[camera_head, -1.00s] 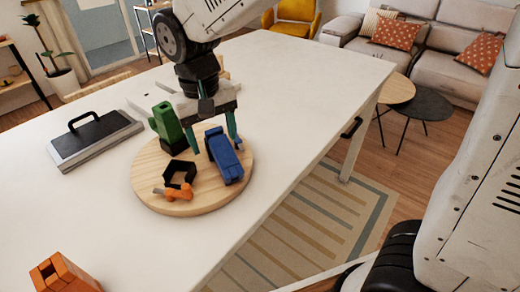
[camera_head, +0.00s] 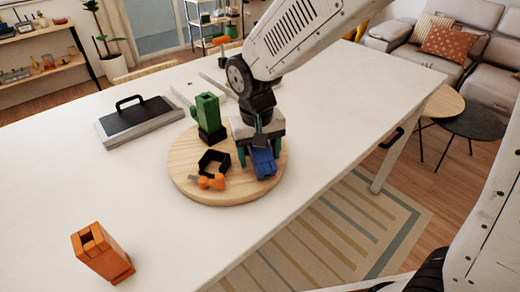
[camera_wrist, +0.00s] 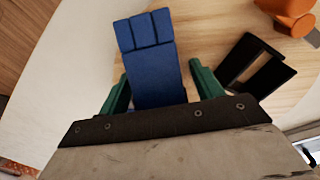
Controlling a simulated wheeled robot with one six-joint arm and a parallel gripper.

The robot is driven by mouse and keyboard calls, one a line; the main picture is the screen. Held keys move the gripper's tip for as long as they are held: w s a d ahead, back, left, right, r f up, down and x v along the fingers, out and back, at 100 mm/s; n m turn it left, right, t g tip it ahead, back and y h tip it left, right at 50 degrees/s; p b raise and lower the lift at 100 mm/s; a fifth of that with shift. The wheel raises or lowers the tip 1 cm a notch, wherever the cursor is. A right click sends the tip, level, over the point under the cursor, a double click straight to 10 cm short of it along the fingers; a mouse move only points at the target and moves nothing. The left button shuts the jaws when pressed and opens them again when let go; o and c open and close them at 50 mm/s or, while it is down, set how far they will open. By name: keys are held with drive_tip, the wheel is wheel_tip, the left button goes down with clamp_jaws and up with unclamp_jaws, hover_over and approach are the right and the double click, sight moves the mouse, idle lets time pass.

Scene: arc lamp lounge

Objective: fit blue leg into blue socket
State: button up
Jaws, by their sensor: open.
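A blue block (camera_head: 263,164) with grooves at one end lies on the round wooden board (camera_head: 215,196), near its right side. It fills the middle of the wrist view (camera_wrist: 152,65). My gripper (camera_head: 258,156) is low over the board, its green fingers on either side of the block. In the wrist view the open fingers (camera_wrist: 160,82) straddle the block, with a visible gap on the right side. The block's near end is hidden under my gripper. I cannot make out a separate blue socket.
A green upright piece (camera_head: 208,113) in a black base stands on the board. A black open frame (camera_head: 213,162) and an orange piece (camera_head: 211,182) lie left of the block. An orange block (camera_head: 102,252) stands front left; a black-handled case (camera_head: 140,121) lies behind. The table's right edge is close.

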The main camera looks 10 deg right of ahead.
drive_tip(key=c, duration=1.3)
drive_tip(key=shift+r, duration=0.15)
drive_tip(key=shift+w+r, duration=0.1)
drive_tip(key=shift+r, duration=0.1)
wheel_tip(320, 180, up, 3)
drive_tip(key=shift+r, duration=0.1)
drive_tip(key=s+d, duration=0.2)
drive_tip(key=s, duration=0.5)
drive_tip(key=s+d+r, duration=0.1)
drive_tip(key=s+d, duration=0.1)
drive_tip(key=s, duration=0.6)
drive_tip(key=shift+s+d, duration=0.2)
drive_tip(key=shift+d, duration=0.15)
